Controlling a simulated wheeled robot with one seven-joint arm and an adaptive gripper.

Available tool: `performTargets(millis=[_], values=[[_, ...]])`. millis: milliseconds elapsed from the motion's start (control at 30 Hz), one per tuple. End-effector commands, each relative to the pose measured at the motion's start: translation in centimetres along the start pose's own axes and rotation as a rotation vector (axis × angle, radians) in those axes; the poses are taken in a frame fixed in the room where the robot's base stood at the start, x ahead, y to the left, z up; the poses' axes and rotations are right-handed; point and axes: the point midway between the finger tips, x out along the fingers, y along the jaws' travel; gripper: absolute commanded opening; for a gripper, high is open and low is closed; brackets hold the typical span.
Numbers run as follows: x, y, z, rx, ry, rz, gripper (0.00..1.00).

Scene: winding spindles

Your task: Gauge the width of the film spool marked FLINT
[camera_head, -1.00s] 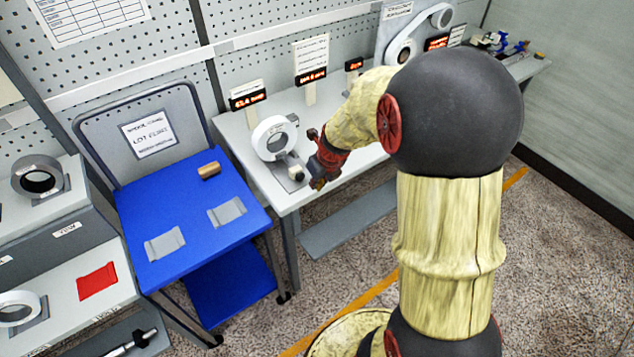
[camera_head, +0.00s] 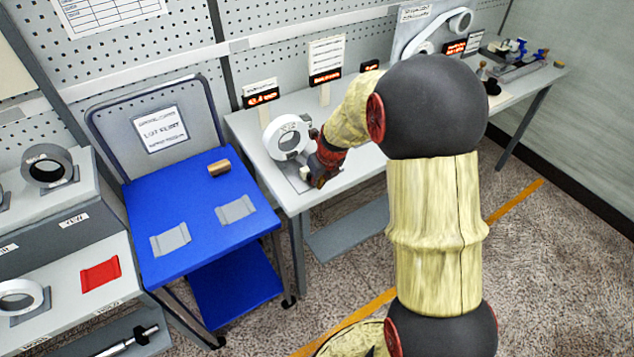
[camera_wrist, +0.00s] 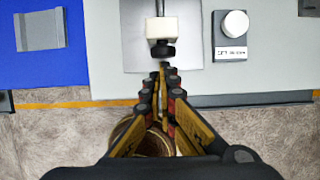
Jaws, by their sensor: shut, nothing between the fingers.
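A white film spool (camera_head: 286,138) stands upright at the left end of the grey bench, on a gauge with a metal base plate (camera_wrist: 108,50). Its marking is too small to read. My gripper (camera_head: 317,183) is just right of and in front of the spool's lower edge. In the wrist view my gripper (camera_wrist: 162,68) is shut and empty. Its tips are just below a black knob (camera_wrist: 162,50) on a white block (camera_wrist: 161,29); I cannot tell whether they touch. The spool is not seen there. A small lit orange display (camera_head: 262,97) stands behind the spool.
A round pale button (camera_wrist: 235,23) on a dark block lies right of the knob. The blue cart (camera_head: 190,207) on the left carries a brown cylinder (camera_head: 219,168), grey pads and a lot card (camera_head: 160,129). Other spools, one dark (camera_head: 47,167), stand on the left rack.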

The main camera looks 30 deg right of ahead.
Motion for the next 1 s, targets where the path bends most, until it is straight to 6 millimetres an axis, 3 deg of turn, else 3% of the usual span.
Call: performTargets(millis=[467, 1000], values=[[0.3, 0.0, 1.0, 0.000, 0.000, 0.000, 0.00], [0.0, -0.9, 0.5, 0.000, 0.000, 0.000, 0.00]])
